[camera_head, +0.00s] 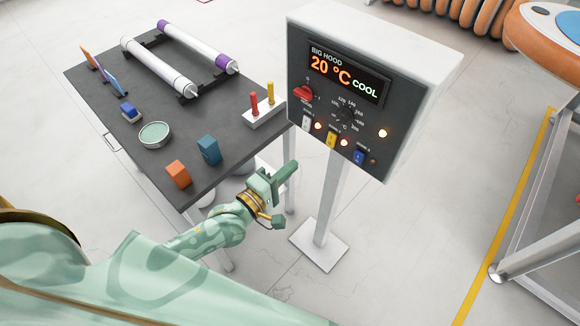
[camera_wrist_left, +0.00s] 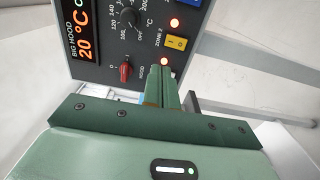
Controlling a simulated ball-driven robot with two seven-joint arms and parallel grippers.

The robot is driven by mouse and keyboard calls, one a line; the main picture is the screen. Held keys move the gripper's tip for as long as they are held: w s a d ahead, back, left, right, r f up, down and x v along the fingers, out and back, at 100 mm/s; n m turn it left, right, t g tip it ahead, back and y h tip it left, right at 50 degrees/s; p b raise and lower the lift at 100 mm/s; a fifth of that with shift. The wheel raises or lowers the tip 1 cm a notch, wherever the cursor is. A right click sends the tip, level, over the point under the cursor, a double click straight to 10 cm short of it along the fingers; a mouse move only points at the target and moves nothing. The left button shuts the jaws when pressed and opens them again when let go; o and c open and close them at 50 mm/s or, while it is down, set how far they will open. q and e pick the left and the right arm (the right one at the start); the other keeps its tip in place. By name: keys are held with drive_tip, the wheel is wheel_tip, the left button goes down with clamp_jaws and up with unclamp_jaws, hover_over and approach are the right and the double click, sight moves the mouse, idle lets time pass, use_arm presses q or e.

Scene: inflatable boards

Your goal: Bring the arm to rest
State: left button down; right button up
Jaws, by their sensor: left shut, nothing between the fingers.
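My left arm comes in from the lower left in the head view. Its gripper (camera_head: 284,178) is in the air beyond the near right edge of the dark table, below and left of the control box. The fingers are shut with nothing between them, and they also show together in the left wrist view (camera_wrist_left: 162,82). The control box (camera_head: 318,105) stands on a white post and reads "BIG HOOD 20 °C COOL". It has a red knob (camera_head: 303,93), a black dial (camera_head: 346,113) and several lit lamps. In the left wrist view the box (camera_wrist_left: 100,40) lies beyond the fingertips. My right gripper is not in view.
The dark table (camera_head: 140,182) carries white rollers (camera_head: 160,68), a round green tin (camera_head: 154,134), an orange block (camera_head: 178,174), a blue block (camera_head: 209,150) and a stand with red and yellow handles (camera_head: 264,117). A metal frame (camera_head: 530,210) stands at right. Floor between is clear.

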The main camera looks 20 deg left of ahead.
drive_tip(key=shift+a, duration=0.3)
use_arm(q)
drive_tip(key=s+a+f+m+g+y+b, duration=0.1)
drive_tip(key=s+a+f+m+g+y, duration=0.3)
drive_tip(key=f, duration=0.6)
drive_tip(key=s+a+f+m+g+h, duration=0.1)
drive_tip(key=s+a+f+m+g, duration=0.1)
drive_tip(key=s+f+m, duration=0.6)
drive_tip(key=s+a+f+m+g+y+b, duration=0.1)
drive_tip(key=s+a+f+m+g+y, duration=0.15)
drive_tip(key=f, duration=1.05)
drive_tip(key=s+f+m+g+b, duration=0.1)
drive_tip(key=s+f, duration=0.3)
drive_tip(key=s, duration=0.4)
drive_tip(key=s+f+m+g+b, duration=0.1)
drive_tip(key=s+f+g, duration=0.3)
drive_tip(key=s, duration=0.5)
drive_tip(key=s+d+f+m+g+b, duration=0.1)
drive_tip(key=s+f+g, duration=0.2)
drive_tip(key=s, duration=0.6)
wheel_tip(320, 180, down, 2)
drive_tip(key=shift+s+f+y, duration=0.1)
drive_tip(key=shift+s+y, duration=0.15)
drive_tip(key=shift+y, duration=0.1)
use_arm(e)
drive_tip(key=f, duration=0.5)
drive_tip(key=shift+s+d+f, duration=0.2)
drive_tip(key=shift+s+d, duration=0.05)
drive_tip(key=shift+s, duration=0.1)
